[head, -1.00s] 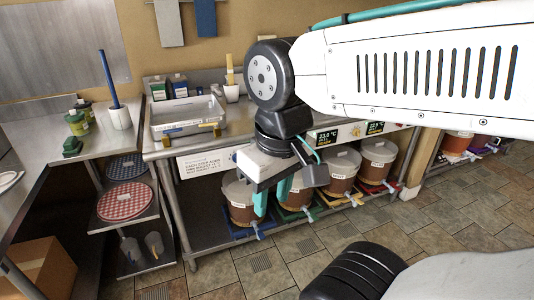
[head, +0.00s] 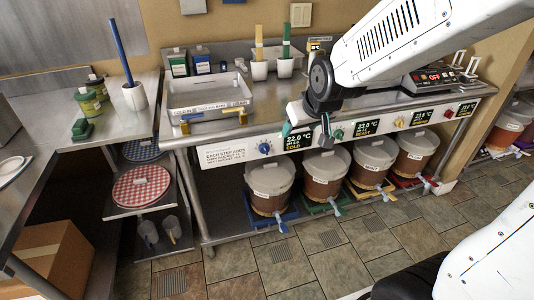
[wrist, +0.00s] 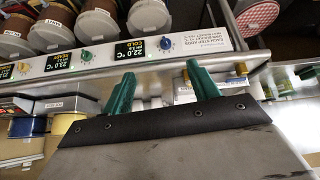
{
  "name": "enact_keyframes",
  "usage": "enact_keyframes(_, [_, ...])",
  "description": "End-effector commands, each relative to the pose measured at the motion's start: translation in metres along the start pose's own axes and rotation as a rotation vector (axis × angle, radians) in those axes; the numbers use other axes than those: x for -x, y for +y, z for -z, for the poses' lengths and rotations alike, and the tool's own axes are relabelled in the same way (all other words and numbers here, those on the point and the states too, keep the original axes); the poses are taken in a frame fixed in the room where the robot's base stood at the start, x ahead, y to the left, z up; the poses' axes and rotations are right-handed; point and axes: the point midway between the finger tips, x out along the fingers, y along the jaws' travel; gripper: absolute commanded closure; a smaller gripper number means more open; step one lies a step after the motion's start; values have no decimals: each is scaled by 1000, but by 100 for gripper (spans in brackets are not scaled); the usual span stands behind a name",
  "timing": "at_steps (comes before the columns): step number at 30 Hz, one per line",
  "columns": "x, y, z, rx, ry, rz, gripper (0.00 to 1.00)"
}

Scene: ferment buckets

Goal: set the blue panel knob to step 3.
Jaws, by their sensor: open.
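The blue panel knob (head: 264,148) is on the front panel of the steel bench, left of a display reading 22.0 °C, with a white label to its left. It also shows in the wrist view (wrist: 165,43), ahead of and between the fingers; its pointer setting is too small to read. My gripper (wrist: 161,80) is open with green fingers spread and nothing between them. In the head view my gripper (head: 304,134) is at the panel's height, to the right of the blue knob and partly hiding the display beside it. The fingers are apart from the knob.
A green knob (head: 338,134), a yellow knob (head: 400,122) and a red knob (head: 448,113) sit farther right on the panel. A metal tray (head: 209,97) is on the bench above. Tiled floor is clear in front.

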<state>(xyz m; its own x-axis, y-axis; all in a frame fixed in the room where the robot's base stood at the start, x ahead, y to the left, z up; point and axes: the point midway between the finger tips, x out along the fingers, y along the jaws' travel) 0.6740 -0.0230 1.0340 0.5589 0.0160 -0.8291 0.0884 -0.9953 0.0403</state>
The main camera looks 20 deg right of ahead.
Motion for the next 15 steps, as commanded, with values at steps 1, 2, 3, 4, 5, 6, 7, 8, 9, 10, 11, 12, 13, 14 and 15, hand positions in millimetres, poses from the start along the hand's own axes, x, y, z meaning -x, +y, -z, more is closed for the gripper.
enact_keyframes(1, [-28, -1, 11, 10, 39, -3, 40])
enact_keyframes(2, [-42, -1, 18, 17, 72, -6, 40])
enact_keyframes(3, [-61, 0, 27, 26, 116, -13, 40])
enact_keyframes(4, [-74, -1, 34, 32, 149, -18, 40])
enact_keyframes(5, [-88, -2, 40, 39, 182, -18, 40])
enact_keyframes(6, [-106, -2, 46, 48, 227, -23, 40])
enact_keyframes(7, [-119, -3, 50, 55, 259, -28, 40])
enact_keyframes(8, [-132, -3, 54, 61, 291, -34, 40])
enact_keyframes(9, [-149, -4, 58, 72, 336, -42, 40])
enact_keyframes(10, [-162, -4, 59, 79, 368, -48, 40])
enact_keyframes(11, [-173, -5, 60, 85, 401, -55, 40])
enact_keyframes(12, [-189, -5, 61, 94, 445, -65, 40])
enact_keyframes(13, [-200, -6, 61, 101, 477, -73, 40])
enact_keyframes(14, [-211, -6, 59, 108, 509, -80, 40])
enact_keyframes(15, [-225, -7, 57, 117, 553, -92, 40])
